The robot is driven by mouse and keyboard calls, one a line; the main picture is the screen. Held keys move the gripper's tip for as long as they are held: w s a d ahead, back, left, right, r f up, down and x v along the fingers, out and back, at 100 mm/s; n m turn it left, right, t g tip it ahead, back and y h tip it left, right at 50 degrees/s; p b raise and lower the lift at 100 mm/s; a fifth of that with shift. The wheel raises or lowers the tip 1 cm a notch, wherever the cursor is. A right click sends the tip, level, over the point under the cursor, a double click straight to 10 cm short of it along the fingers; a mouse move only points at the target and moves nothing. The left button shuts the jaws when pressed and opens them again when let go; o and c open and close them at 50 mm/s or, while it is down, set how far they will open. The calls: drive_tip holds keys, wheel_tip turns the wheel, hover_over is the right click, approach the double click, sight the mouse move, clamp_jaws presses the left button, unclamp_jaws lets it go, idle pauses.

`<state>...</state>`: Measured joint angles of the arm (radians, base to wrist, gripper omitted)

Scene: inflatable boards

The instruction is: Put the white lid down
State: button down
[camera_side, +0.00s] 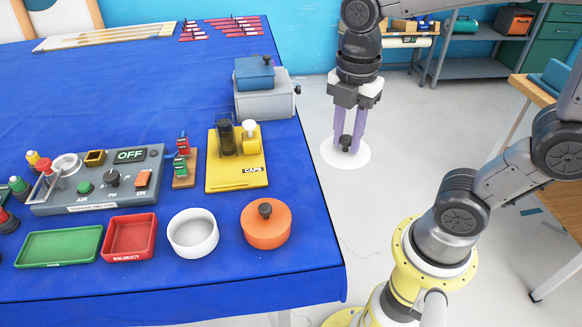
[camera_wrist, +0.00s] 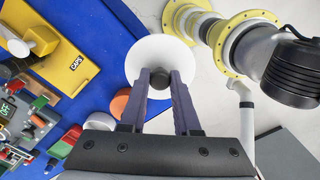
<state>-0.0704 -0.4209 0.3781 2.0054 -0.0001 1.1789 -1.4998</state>
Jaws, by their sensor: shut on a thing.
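The white lid (camera_side: 331,155) is a flat round disc with a dark knob. My gripper (camera_side: 346,138) points down with its purple fingers shut on that knob. The lid hangs beyond the table's right edge, with the floor below it. In the wrist view the lid (camera_wrist: 150,50) sits past my fingertips (camera_wrist: 160,76), partly hidden by the knob and fingers. A white round bowl (camera_side: 193,240) stands open on the blue table. To its right is an orange pot (camera_side: 265,230) with an orange lid and dark knob.
The blue table (camera_side: 275,285) holds a green tray (camera_side: 58,246), a red reject tray (camera_side: 129,237), a control box (camera_side: 100,190), a yellow caps stand (camera_side: 236,175) and a grey box (camera_side: 265,103) with a blue top. The table's back middle is clear.

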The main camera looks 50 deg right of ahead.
drive_tip(key=w+f, duration=0.2)
drive_tip(key=w, duration=0.1)
drive_tip(key=w+f, duration=0.3)
drive_tip(key=w, duration=0.1)
drive_tip(key=w+f, duration=0.3)
drive_tip(key=w, duration=0.1)
drive_tip(key=shift+w+a+f, duration=0.15)
drive_tip(key=shift+a+f, duration=0.05)
drive_tip(key=shift+a, duration=0.2)
drive_tip(key=shift+w+f, duration=0.15)
drive_tip(key=shift+f, duration=0.8)
drive_tip(key=shift+w+f, duration=0.15)
drive_tip(key=shift+f, duration=0.75)
drive_tip(key=shift+f, duration=0.2)
drive_tip(key=c, duration=0.6)
unclamp_jaws()
drive_tip(key=shift+c, duration=0.2)
drive_tip(key=shift+r, duration=0.15)
